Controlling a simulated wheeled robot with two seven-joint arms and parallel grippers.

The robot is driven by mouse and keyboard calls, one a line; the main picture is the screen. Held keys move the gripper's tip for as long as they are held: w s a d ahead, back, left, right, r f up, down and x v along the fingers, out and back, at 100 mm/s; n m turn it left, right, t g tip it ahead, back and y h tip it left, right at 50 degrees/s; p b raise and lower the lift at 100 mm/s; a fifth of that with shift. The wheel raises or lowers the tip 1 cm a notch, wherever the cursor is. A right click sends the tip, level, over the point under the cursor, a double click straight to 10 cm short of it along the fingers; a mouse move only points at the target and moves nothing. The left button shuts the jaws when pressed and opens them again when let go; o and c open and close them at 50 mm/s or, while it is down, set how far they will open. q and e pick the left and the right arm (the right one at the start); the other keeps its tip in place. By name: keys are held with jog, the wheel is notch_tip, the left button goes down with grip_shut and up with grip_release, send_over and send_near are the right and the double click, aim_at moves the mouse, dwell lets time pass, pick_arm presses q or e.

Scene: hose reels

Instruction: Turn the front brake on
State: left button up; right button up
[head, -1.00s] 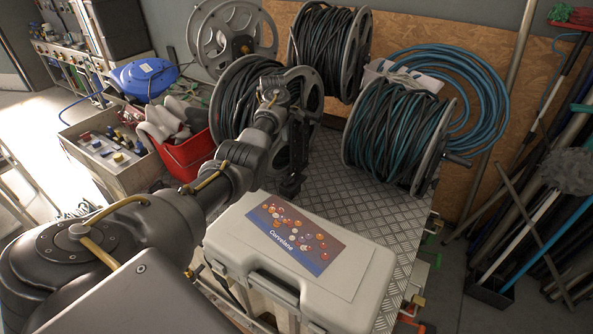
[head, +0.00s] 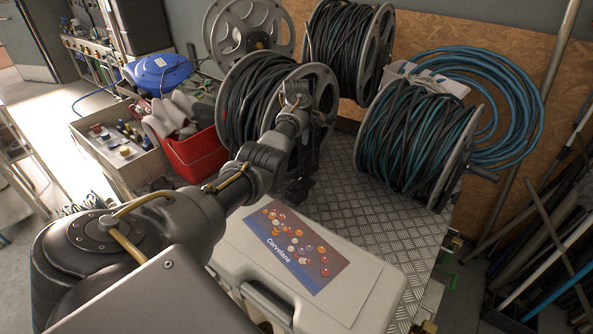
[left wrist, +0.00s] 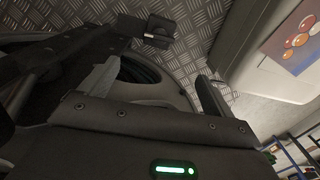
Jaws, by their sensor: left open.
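The nearest hose reel (head: 250,110), with dark hose and grey flanges, stands on the metal plate behind my left arm. My left gripper (head: 300,188) points down beside its right flange, and the arm hides part of the reel. In the left wrist view, the two grey fingers of my left gripper (left wrist: 157,72) are apart with nothing held between them. A curved grey rim and dark hose show behind them. A small black block (left wrist: 159,28) lies just beyond the fingers, apart from them. I cannot tell which part is the front brake. My right gripper is not in view.
A grey case (head: 370,295) labelled Corvelane lies in front of the gripper. A teal-hose reel (head: 415,135) stands to the right and another dark-hose reel (head: 345,50) behind. A red bin (head: 197,155) is at left. Bare chequered plate (head: 345,200) lies between case and reels.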

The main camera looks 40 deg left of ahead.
pick_arm(q)
jog(key=b, duration=0.3)
send_over(296, 182)
notch_tip(296, 182, down, 5)
jog(key=shift+f+b, duration=0.25)
jog(key=shift+b, duration=0.3)
jog(key=shift+w, duration=0.1)
notch_tip(296, 182, down, 11)
jog(key=shift+r+b, duration=0.1)
jog(key=shift+b, duration=0.5)
jog(key=c, duration=1)
